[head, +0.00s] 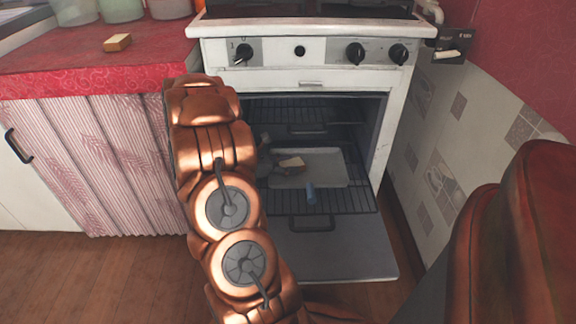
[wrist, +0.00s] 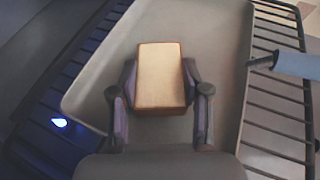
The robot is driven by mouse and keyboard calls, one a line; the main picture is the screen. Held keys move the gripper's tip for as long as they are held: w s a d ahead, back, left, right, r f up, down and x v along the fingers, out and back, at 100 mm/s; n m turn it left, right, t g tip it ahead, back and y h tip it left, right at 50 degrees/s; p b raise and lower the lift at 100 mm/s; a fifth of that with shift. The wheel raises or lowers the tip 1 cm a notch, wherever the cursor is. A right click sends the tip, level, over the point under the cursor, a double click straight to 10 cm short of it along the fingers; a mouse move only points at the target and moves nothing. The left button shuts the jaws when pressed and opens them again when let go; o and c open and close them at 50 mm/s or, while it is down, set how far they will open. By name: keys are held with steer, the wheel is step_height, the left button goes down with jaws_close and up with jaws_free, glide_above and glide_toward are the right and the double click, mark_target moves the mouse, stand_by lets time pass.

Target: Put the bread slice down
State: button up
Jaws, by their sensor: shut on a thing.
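A bread slice (wrist: 160,75) with a pale face and brown crust sits between the two fingers of my gripper (wrist: 160,88), which is shut on it. In the head view the bread slice (head: 291,162) shows inside the open oven, over the grey baking tray (head: 335,168). The tray (wrist: 225,60) also lies under it in the wrist view. I cannot tell whether the slice touches the tray. My arm hides part of the gripper in the head view. Another bread piece (head: 117,42) lies on the red counter at the left.
The tray rests on a wire rack (head: 350,198) in the white oven (head: 300,78), whose door (head: 335,255) is folded down. A blue object (wrist: 298,66) lies at the tray's right edge in the wrist view. An upper rack (head: 305,113) is above. The tray has bare room.

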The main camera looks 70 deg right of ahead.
steer(key=o, duration=0.9)
steer(key=shift+r, duration=0.2)
steer(key=p+v, duration=0.4)
steer(key=v, duration=0.6)
steer(key=shift+w, duration=0.1)
steer(key=shift+p+v, duration=0.45)
steer(key=shift+v, duration=0.5)
steer(key=s+a+r+m+t+y, duration=0.2)
steer(key=s+a+r+m+y, duration=0.1)
steer(key=a, duration=1)
steer(key=s+a+r+m+t+y, duration=0.1)
steer(key=s+a+r+m+y, duration=0.2)
steer(key=a, duration=1.1)
steer(key=s+a+r+m+t+y, duration=0.2)
steer(key=s+a, duration=0.4)
steer(key=a, duration=0.8)
steer(key=shift+s+a+r+m+t+y, duration=0.15)
steer(key=shift+r+m+y, duration=0.15)
steer(key=shift+r+y, duration=0.3)
steer(key=shift+s+d+r+m+t+y, duration=0.1)
steer(key=shift+s+r+m+t+y, duration=0.15)
steer(key=shift+r+y, duration=0.35)
steer(key=shift+r, duration=0.15)
